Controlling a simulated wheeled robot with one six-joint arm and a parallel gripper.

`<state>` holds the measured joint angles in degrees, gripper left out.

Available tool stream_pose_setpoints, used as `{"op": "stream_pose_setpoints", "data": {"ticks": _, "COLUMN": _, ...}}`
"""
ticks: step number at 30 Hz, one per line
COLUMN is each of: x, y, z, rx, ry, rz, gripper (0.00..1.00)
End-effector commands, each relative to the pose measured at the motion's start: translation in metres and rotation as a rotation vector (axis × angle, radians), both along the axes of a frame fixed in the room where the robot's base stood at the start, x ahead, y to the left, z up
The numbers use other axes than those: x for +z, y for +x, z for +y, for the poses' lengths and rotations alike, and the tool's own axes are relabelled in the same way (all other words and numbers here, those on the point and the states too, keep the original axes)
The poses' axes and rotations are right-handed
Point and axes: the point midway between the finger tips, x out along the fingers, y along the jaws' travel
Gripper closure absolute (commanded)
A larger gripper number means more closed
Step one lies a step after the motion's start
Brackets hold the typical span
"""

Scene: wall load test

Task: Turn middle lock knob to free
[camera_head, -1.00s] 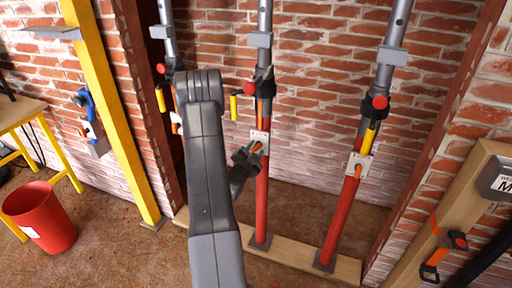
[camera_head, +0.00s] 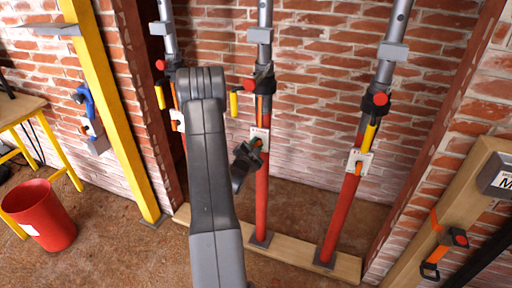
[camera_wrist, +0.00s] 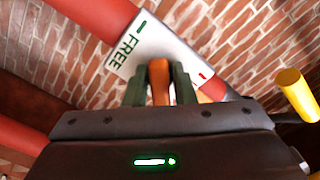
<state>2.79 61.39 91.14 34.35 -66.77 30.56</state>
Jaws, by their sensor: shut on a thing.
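The middle lock knob is an orange lever (camera_wrist: 160,82) on a white plate (camera_head: 261,133) on the middle red prop (camera_head: 262,195). In the wrist view the plate (camera_wrist: 150,42) bears a green "FREE" with a green mark at its upper left, and a red mark at its lower right. My gripper (camera_wrist: 160,85) is shut on the orange knob, with one dark green finger on each side. In the head view my gripper (camera_head: 256,148) is at the middle plate and covers part of the knob. The knob's exact angle against the marks is unclear.
A right prop (camera_head: 340,215) and a left prop, partly behind my arm, flank the middle one. A yellow handle (camera_head: 234,105) and red button (camera_head: 250,85) sit above the middle plate. A wooden sill (camera_head: 300,258) runs below; a red bucket (camera_head: 45,220) stands left.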

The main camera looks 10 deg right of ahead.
Motion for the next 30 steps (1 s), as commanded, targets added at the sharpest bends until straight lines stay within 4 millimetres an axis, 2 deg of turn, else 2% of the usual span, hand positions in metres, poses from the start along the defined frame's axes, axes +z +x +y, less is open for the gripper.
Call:
{"op": "stream_pose_setpoints", "data": {"ticks": 11, "x": -0.0085, "y": 0.0001, "z": -0.0001, "rx": 0.000, "ry": 0.175, "rz": -0.123, "gripper": 0.99}}
{"op": "stream_pose_setpoints", "data": {"ticks": 30, "x": -0.0045, "y": -0.0001, "z": -0.0001, "rx": 0.000, "ry": 0.550, "rz": -0.374, "gripper": 0.99}}
